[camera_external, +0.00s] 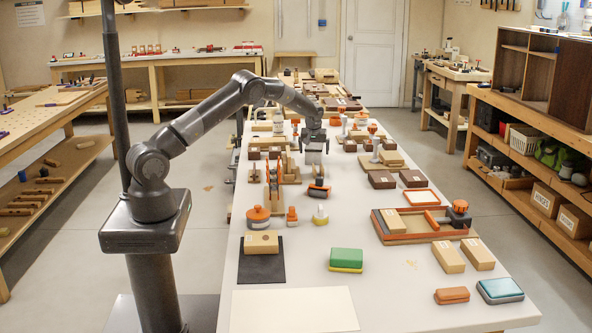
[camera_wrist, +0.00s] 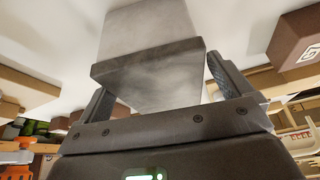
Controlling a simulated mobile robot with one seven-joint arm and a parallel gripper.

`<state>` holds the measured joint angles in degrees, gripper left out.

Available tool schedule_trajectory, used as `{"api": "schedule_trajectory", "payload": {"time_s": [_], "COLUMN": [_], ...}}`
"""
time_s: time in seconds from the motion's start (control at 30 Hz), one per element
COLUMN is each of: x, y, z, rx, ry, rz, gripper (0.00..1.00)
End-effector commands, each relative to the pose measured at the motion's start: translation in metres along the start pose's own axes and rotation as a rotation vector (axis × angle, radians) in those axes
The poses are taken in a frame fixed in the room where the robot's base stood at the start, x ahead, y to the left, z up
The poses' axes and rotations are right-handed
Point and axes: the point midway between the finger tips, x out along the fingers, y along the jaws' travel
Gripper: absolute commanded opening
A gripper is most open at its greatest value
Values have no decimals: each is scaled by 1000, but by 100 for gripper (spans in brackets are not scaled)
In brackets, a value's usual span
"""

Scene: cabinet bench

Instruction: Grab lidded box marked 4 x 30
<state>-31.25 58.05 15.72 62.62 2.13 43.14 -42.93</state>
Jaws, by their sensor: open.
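A grey metallic box (camera_wrist: 150,75) with what looks like a lid edge lies between the two fingers of my gripper (camera_wrist: 163,85) in the wrist view. The fingers stand open, one on each side; whether either touches the box cannot be told. In the external view my gripper (camera_external: 314,137) points down over the same grey box (camera_external: 315,154) in the middle of the bench. No "4 x 30" mark is legible on any box, and part of the grey box is hidden by the gripper.
Small brown boxes (camera_external: 382,180) with white marks stand to the right on the white bench (camera_external: 350,240). A wooden tray (camera_external: 400,236), a green block (camera_external: 346,258) and an orange-lidded jar (camera_external: 258,216) are nearer. Wooden fixtures crowd the left. Bare bench lies between the groups.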

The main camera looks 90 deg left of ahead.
Motion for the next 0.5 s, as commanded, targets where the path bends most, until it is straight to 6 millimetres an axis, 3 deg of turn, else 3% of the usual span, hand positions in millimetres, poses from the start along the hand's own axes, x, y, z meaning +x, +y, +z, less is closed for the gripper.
{"api": "schedule_trajectory", "payload": {"time_s": [0.2,0.5], "x": [26,28], "y": [0,0], "z": [-1,-1], "rx": [1,0], "ry": [-1,0], "rz": [0,0], "gripper": [96,96]}}
